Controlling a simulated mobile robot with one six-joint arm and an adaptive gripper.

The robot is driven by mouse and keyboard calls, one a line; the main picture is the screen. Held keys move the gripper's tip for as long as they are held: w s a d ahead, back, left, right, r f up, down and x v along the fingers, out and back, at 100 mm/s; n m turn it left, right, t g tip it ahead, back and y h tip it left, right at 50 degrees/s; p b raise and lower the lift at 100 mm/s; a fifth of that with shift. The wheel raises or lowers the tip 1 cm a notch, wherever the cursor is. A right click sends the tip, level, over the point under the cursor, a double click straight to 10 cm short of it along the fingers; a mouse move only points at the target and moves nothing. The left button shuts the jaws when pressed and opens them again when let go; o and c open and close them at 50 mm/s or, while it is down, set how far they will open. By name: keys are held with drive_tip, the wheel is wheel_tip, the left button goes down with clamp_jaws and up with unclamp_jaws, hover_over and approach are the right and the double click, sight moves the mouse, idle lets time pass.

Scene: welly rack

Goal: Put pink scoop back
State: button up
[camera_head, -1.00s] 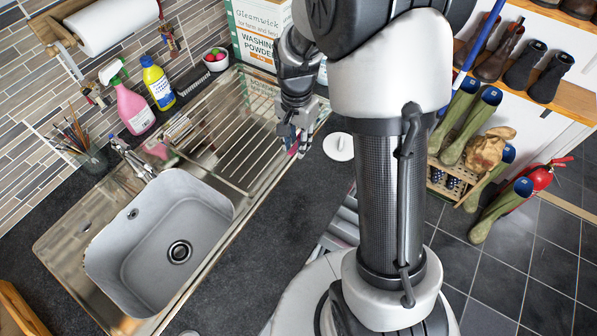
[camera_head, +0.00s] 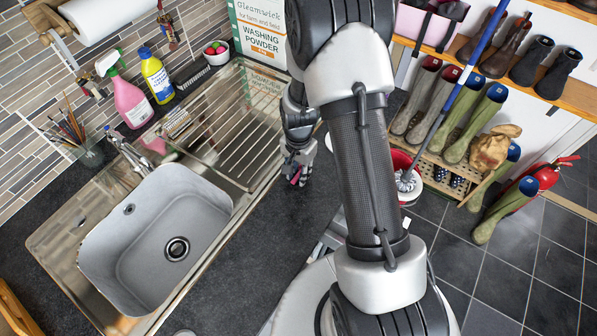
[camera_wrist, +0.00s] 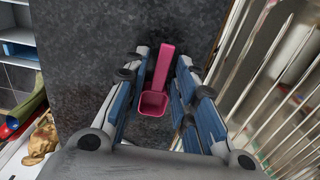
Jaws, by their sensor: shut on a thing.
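The pink scoop (camera_wrist: 155,100) is between the fingers of my gripper (camera_wrist: 165,58) in the wrist view, its handle pointing away and its open bowl towards the camera. My gripper is shut on it. In the head view my gripper (camera_head: 298,172) is over the dark worktop, just right of the draining rack, and only a small bit of pink shows at its fingers. The white and green washing powder box (camera_head: 262,38) stands behind at the back of the worktop, partly hidden by my arm.
The sink (camera_head: 160,235) and metal draining rack (camera_head: 232,125) lie to the left. The dark worktop (camera_head: 255,240) is clear in front.

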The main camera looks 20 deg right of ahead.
drive_tip(key=shift+r, duration=0.1)
drive_tip(key=shift+f, duration=0.25)
drive_tip(key=o, duration=0.8)
drive_tip(key=shift+r, duration=0.1)
